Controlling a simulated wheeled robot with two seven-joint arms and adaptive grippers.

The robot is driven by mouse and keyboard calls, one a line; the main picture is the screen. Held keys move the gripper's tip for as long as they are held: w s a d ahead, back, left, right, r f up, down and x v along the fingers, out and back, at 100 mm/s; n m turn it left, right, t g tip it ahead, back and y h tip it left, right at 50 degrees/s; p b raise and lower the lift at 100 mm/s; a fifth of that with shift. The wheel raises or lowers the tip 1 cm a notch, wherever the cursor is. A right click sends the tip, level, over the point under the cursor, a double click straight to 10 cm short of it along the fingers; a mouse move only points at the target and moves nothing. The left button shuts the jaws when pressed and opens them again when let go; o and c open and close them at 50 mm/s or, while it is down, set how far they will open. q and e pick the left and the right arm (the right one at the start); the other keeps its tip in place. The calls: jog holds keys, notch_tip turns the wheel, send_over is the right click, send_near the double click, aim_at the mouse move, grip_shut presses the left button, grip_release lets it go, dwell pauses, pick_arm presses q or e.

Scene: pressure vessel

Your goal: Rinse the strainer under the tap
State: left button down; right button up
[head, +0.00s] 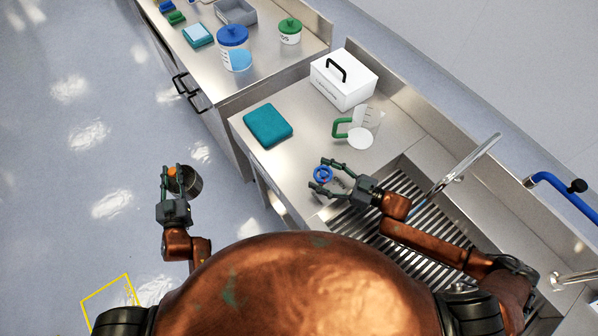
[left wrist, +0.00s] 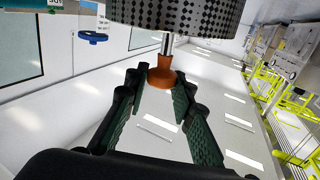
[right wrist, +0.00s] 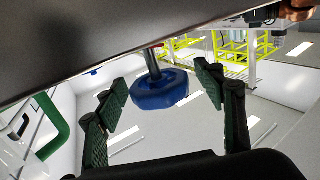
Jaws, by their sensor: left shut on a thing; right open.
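The strainer (head: 193,183), a dark metal cup, hangs over the floor left of the counter. Its perforated wall (left wrist: 185,14) and orange knob (left wrist: 163,77) show in the left wrist view. My left gripper (head: 173,176) is shut on the orange knob. A blue round handwheel (head: 323,174) is by the counter's front edge. My right gripper (head: 322,177) is open, with its fingers on either side of the wheel. The right wrist view shows the blue wheel (right wrist: 160,91) on a stem between the spread fingers. A metal tap (head: 470,163) rises over the slatted sink (head: 388,222).
A clear jug with a green handle (head: 342,128), a teal cloth (head: 267,124) and a white box (head: 343,82) stand on the counter behind my right gripper. A farther bench holds a blue-lidded tub (head: 234,48). The floor around my left gripper is clear.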

jog(key=c, duration=1.2)
pick_arm(q)
jog(key=shift+r+p, duration=0.45)
jog(key=shift+r, duration=0.1)
pick_arm(e)
jog(key=shift+r+t, duration=0.1)
jog(key=shift+t, duration=0.2)
pick_arm(q)
notch_tip(320, 180, up, 4)
jog(key=p, duration=0.4)
jog(key=shift+r, duration=0.2)
pick_arm(e)
jog(key=m+t+h, duration=0.2)
jog(key=shift+r+m+t, duration=0.15)
jog(key=shift+m+t, duration=0.25)
pick_arm(q)
jog(key=shift+r+p, duration=0.5)
pick_arm(e)
jog(key=shift+w+f+m+t+h, duration=0.1)
jog(key=shift+f+m+t+h, duration=0.1)
jog(key=shift+m+t+h, duration=0.3)
jog(key=o, duration=1.2)
jog(key=shift+d, duration=0.1)
jog(key=v, duration=1.2)
